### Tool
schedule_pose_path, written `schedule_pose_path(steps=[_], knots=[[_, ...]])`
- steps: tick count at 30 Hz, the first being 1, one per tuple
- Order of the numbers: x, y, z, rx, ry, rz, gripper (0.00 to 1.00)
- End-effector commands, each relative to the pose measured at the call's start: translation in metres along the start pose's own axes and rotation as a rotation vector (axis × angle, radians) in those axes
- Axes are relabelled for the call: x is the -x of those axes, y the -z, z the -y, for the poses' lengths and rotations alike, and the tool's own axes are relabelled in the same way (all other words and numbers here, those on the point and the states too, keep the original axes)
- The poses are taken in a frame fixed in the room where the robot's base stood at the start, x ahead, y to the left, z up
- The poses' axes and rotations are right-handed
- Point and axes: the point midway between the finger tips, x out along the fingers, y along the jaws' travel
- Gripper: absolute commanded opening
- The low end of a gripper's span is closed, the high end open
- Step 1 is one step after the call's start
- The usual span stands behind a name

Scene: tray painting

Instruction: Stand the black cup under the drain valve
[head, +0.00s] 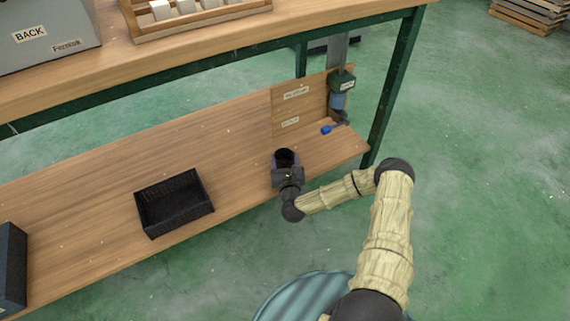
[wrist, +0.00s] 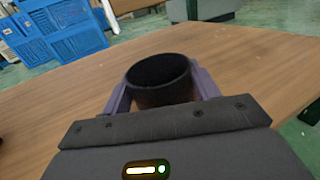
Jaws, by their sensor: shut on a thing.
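The black cup (head: 285,157) is upright in my gripper (head: 286,165), over the lower wooden shelf. In the wrist view the cup (wrist: 158,84) sits between the two purple fingers of my gripper (wrist: 162,92), which are shut on it. Its dark mouth faces up, and its lower part is hidden by the gripper body. I cannot tell whether its base touches the shelf. The drain valve (head: 341,117) appears to be the dark fitting under the blue bowl on the shelf's right end post, with a blue handle (head: 326,129) beside it. The cup is left of it and nearer me.
A black basket (head: 175,203) stands on the shelf (head: 100,203) to the left. A labelled wooden panel (head: 290,107) stands behind the cup. The upper bench top (head: 190,42) overhangs, with a green leg (head: 394,85) at right. Shelf between cup and valve looks clear.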

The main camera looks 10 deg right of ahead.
Motion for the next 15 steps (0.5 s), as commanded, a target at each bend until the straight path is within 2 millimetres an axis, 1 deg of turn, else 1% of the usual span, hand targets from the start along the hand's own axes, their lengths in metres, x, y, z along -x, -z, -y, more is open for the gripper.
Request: schedule_pose_path(steps=[5,8,11,15], knots=[[0.0,-0.003,-0.001,0.0,-0.001,0.0,0.34],[0.0,-0.011,0.0,0.0,0.0,0.0,0.34],[0.0,-0.026,0.001,0.0,0.002,0.001,0.34],[0.0,-0.053,0.002,-0.001,0.003,0.001,0.34]])
